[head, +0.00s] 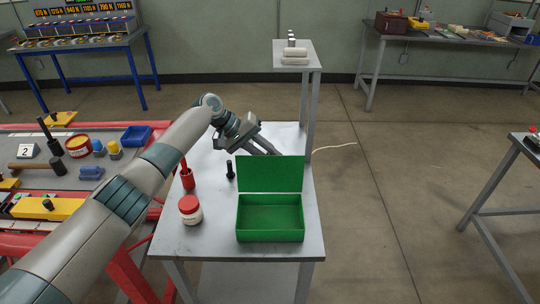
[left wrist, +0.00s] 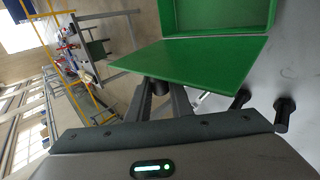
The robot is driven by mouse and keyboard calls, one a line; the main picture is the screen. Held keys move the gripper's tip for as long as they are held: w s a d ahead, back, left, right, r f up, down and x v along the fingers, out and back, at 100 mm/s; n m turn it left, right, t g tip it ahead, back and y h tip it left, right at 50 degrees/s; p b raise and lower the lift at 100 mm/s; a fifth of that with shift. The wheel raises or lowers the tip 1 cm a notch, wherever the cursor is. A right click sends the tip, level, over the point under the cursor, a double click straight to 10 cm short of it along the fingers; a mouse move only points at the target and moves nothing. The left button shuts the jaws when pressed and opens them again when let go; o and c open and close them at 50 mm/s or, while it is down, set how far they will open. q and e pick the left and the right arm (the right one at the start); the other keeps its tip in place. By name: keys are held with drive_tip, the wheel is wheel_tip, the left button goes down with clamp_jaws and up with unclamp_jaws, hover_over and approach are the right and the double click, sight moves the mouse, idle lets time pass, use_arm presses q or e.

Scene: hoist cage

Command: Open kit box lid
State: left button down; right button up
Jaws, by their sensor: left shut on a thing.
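The green kit box (head: 270,238) stands on a grey metal table, open and empty inside. Its lid (head: 270,174) stands raised at the back edge, roughly upright. In the left wrist view the lid (left wrist: 200,62) spreads across the middle, with the box (left wrist: 225,35) beyond it at the top. My left gripper (head: 272,151) reaches in from behind the lid at its upper edge. In the left wrist view its fingers (left wrist: 161,90) meet the lid's near edge and are shut on it; the tips are partly hidden by the lid. My right gripper is in neither view.
On the same table (head: 190,243) stand a white jar with a red lid (head: 190,210), a red cup (head: 188,180) and a black upright tool (head: 230,170). A small raised shelf (head: 296,58) holds rolled items behind. A tool-covered red bench (head: 85,190) is at left.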

use_arm(q)
drive_tip(key=c, duration=1.7)
unclamp_jaws()
drive_tip(key=shift+f, duration=0.15)
drive_tip(key=shift+o, duration=0.6)
drive_tip(key=shift+w, duration=0.1)
drive_tip(key=b+v, duration=0.5)
drive_tip(key=v, duration=1.2)
drive_tip(key=shift+a, duration=0.15)
